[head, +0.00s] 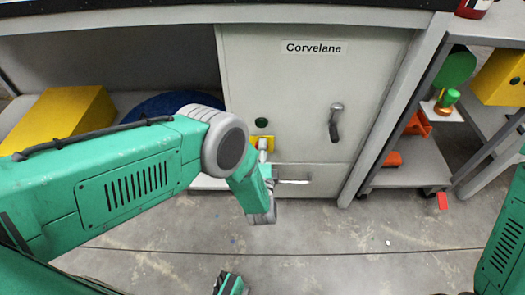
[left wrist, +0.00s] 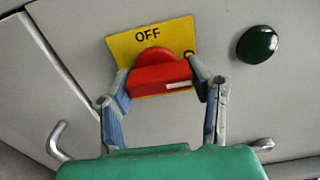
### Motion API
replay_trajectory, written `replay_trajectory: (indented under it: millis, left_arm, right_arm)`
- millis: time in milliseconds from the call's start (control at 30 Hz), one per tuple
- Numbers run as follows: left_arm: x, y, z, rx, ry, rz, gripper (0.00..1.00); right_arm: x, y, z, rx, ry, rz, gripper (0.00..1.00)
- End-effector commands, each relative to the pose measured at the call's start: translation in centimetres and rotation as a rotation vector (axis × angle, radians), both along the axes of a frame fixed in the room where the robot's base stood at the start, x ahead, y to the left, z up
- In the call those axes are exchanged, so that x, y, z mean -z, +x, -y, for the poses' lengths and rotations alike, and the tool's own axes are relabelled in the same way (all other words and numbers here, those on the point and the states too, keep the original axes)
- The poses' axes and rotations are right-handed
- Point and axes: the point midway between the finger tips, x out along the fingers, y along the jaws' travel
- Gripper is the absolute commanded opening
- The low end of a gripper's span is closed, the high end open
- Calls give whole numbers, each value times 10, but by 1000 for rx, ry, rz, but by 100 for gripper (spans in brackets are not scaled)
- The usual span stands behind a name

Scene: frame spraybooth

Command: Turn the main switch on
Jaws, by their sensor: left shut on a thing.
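The main switch has a red handle (left wrist: 158,77) on a yellow plate (left wrist: 122,46) marked OFF; a second label at the plate's right is partly hidden. The red bar lies nearly level across the wrist view, with a white mark near its right end. My left gripper (left wrist: 163,84) is shut on this handle, one finger at each end. In the head view the yellow plate (head: 262,140) is on the grey cabinet front, and my left gripper (head: 264,152) reaches it, largely hiding the handle. Part of my right arm shows at the right edge; its gripper is not identifiable.
The grey cabinet (head: 300,90) labelled Corvelane has a dark green button (head: 261,122) beside the plate, a door lever (head: 336,122) and a lower drawer handle (head: 292,181). A yellow box (head: 65,115) lies left. A shelf with orange items (head: 416,125) stands right. Floor in front is mostly clear.

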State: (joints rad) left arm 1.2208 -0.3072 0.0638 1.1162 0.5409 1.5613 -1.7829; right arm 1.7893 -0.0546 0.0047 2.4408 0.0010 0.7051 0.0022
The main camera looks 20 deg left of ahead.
Motion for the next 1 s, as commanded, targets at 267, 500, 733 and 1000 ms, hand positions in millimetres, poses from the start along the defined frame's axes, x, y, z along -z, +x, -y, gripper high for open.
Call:
replay_trajectory:
  millis: [267,500,733,1000]
  left_arm:
    - [7,-5,4,7,0,-20,19]
    - [5,-5,4,6,1,-16,69]
    - [2,-3,2,4,2,-9,69]
    - [3,-34,12,6,2,-11,69]
  right_arm:
    - [0,0,0,0,0,0,0]
    - [0,0,0,0,0,0,0]
    - [0,0,0,0,0,1,0]
    - [-1,-1,0,0,0,3,0]
